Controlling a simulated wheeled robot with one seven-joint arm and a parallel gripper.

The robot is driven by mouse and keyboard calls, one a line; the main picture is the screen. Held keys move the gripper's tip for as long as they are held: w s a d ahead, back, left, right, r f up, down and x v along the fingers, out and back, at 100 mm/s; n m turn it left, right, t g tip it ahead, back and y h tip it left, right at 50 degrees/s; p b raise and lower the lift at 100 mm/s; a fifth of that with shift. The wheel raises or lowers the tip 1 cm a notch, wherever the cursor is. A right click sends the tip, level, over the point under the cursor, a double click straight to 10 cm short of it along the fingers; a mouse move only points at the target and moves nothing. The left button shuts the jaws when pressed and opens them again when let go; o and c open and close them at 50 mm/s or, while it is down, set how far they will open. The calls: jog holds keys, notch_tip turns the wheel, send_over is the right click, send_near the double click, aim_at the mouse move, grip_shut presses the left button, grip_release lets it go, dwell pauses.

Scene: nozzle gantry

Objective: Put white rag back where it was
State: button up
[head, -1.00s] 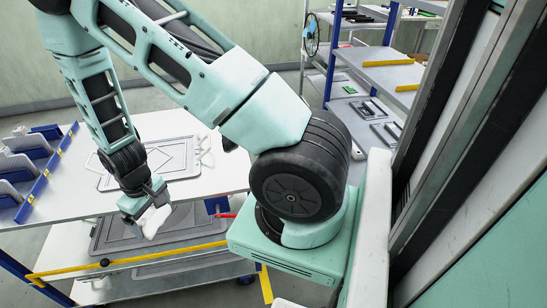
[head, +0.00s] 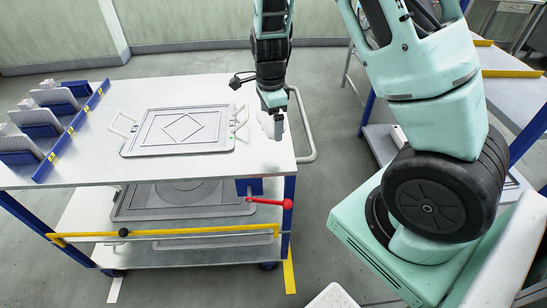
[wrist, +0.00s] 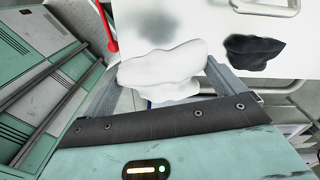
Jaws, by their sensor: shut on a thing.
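My gripper (head: 277,126) is shut on the white rag (head: 266,124) above the right end of the white tabletop (head: 95,160). The rag is crumpled and bulges out on the left of the fingers. In the wrist view the white rag (wrist: 160,68) lies across the space between the two grey fingers, with the tabletop behind it. A dark crumpled cloth-like thing (wrist: 252,52) lies on the tabletop beside it.
A grey framed plate (head: 180,130) with white handles lies on the tabletop, left of my gripper. Blue bins (head: 40,130) with pale contents line the left end. A red lever (head: 270,202) and a yellow bar (head: 160,232) are at the lower shelf. A blue-posted shelf stands at right.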

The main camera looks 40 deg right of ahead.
aim_at(272, 151)
jog(key=shift+d+r+m, duration=0.15)
jog(key=shift+m, duration=1.05)
jog(key=shift+f+m+b, duration=0.2)
jog(key=shift+m+b, duration=0.1)
notch_tip(272, 151, down, 9)
jog(key=shift+w+f, duration=0.1)
jog(key=shift+f, duration=0.05)
